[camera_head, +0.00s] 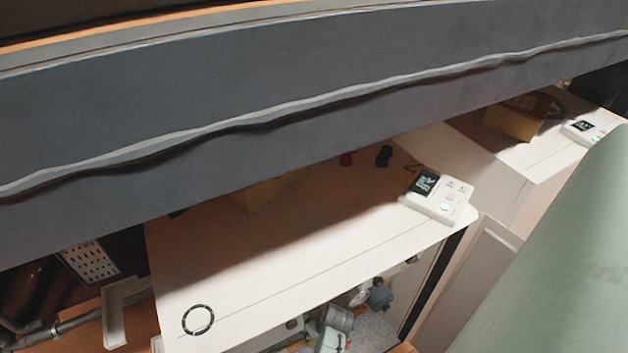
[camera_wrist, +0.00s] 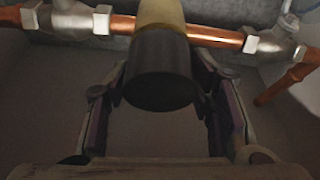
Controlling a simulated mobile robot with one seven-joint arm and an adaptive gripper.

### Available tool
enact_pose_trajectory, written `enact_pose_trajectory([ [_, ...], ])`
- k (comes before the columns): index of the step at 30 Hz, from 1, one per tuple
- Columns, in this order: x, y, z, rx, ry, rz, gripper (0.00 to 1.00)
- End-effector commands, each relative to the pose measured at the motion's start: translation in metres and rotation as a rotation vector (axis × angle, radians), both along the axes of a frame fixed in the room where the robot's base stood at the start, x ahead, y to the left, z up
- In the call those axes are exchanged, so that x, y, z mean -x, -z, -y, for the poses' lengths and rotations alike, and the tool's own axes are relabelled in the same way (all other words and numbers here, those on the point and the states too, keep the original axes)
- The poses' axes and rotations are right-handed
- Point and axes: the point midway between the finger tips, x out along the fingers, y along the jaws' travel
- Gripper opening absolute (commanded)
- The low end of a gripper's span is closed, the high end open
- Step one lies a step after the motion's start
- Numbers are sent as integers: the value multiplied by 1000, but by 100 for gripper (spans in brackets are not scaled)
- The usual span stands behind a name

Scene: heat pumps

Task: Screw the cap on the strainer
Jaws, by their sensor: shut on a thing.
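In the wrist view a dark, round cap (camera_wrist: 160,75) sits at the top centre. My gripper (camera_wrist: 163,82) has one finger on each side of it and is shut on it. Behind the cap is a brass-coloured strainer body (camera_wrist: 162,12), in line with the cap. The cap hides where the two meet, so I cannot tell how far it is threaded on. The head view does not clearly show my gripper, the cap or the strainer.
In the wrist view a copper pipe (camera_wrist: 215,37) runs behind the cap, with a valve fitting (camera_wrist: 278,43) at right. In the head view a white cabinet top (camera_head: 300,245) carries a white controller (camera_head: 438,195). Pumps and pipework (camera_head: 335,320) show below its front edge.

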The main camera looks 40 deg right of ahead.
Motion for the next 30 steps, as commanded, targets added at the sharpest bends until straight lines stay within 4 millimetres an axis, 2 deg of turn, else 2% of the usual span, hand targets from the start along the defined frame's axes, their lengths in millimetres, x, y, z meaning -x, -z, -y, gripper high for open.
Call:
enact_pose_trajectory([
  [14,0,3,0,0,-1,0,21],
  [15,0,3,0,0,-1,0,49],
  [25,0,3,0,0,0,0,71],
  [30,0,3,0,0,0,0,72],
])
